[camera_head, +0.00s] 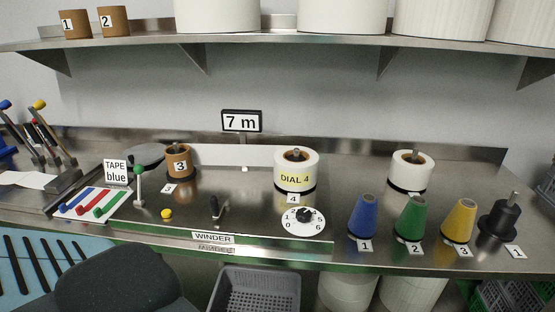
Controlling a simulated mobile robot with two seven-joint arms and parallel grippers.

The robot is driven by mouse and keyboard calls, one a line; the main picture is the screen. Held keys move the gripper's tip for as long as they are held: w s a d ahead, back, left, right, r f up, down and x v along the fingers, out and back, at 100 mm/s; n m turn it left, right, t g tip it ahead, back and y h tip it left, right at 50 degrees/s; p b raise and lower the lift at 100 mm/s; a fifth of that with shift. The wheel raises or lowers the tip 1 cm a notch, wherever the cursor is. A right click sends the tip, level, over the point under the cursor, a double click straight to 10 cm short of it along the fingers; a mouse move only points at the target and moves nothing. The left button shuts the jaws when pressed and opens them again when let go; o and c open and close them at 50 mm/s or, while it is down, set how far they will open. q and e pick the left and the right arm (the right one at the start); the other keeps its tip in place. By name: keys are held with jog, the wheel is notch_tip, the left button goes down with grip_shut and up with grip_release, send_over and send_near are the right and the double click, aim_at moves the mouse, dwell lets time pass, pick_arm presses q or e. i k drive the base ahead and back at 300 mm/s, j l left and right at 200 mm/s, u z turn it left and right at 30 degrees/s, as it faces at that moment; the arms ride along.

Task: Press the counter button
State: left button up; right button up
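A small yellow round button (167,213) sits on the steel bench left of the black crank (217,208). A tiny white piece (244,168) stands below the counter display (241,121), which reads "7 m". I cannot tell for certain which of the two is the counter button; no label names either. Neither of my grippers is in view.
The winder dial (304,221) is right of the crank. Coloured cones, blue (363,217), green (410,219) and yellow (459,221), line the right front. A green-topped post (139,187) stands left of the yellow button. A dark seat (117,281) is in front.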

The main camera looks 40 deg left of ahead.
aim_at(166, 213)
jog(key=u, duration=1.6)
